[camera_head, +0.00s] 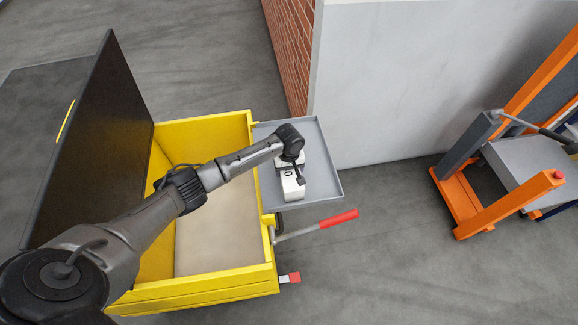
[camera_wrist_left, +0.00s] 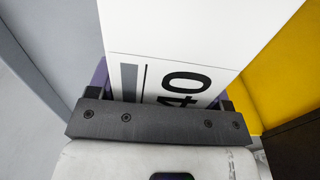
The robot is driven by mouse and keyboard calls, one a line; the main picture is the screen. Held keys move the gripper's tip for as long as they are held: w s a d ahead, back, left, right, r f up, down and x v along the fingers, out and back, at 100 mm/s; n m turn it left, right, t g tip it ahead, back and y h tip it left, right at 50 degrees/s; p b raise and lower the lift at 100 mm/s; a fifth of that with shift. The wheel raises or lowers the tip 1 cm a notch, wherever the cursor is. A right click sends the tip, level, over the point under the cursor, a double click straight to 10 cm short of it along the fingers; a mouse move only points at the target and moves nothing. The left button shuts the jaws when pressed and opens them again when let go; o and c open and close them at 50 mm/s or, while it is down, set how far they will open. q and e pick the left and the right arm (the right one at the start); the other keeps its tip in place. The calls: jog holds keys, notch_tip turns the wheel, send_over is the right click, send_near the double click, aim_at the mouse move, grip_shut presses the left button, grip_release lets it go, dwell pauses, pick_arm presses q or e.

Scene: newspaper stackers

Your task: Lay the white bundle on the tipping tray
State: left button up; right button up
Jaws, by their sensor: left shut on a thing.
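The white bundle (camera_head: 293,190) is a white block with black print; large digits show on it in the left wrist view (camera_wrist_left: 195,35). My left gripper (camera_head: 298,174) is shut on the bundle, and its fingers (camera_wrist_left: 160,103) show at both sides of it in the wrist view. The bundle is over the left front part of the grey tipping tray (camera_head: 327,180). I cannot tell whether it touches the tray. My arm hides part of the tray and bundle. My right gripper is not in view.
A yellow box (camera_head: 205,281) with a raised dark lid (camera_head: 95,140) stands left of the tray. A lever with a red handle (camera_head: 338,219) sticks out in front. A white wall (camera_head: 410,85) stands behind, and an orange lift (camera_head: 500,207) at right.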

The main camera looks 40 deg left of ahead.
aim_at(293, 190)
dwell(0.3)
pick_arm(q)
jog(key=o, duration=1.6)
jog(key=shift+f, duration=0.1)
notch_tip(293, 190, up, 12)
jog(key=shift+r+p, duration=0.15)
jog(key=shift+p, duration=0.35)
jog(key=s+d+f+m, duration=0.1)
jog(key=s+d+f, duration=0.1)
jog(key=s+d+f+m, duration=0.1)
jog(key=s+d+f, duration=0.1)
jog(key=d, duration=0.1)
jog(key=s+d+f+m, duration=0.2)
jog(key=shift+s+d+f, duration=0.15)
jog(key=shift+s+d, duration=0.1)
jog(key=s+d+f+m+t+h, duration=0.1)
jog(key=s+d+f+m, duration=0.25)
jog(key=s+d, duration=0.5)
jog(key=s+r+m+t, duration=0.1)
jog(key=s, duration=0.5)
jog(key=s+a+r+m, duration=0.1)
jog(key=s+r+m, duration=0.1)
jog(key=s, duration=0.4)
jog(key=s+r+m+t, duration=0.1)
jog(key=s+m, duration=0.1)
jog(key=s, duration=0.4)
jog(key=shift+s+a+r+t+y, duration=0.1)
jog(key=shift+a+r+t+y, duration=0.2)
jog(key=shift+r+y, duration=0.1)
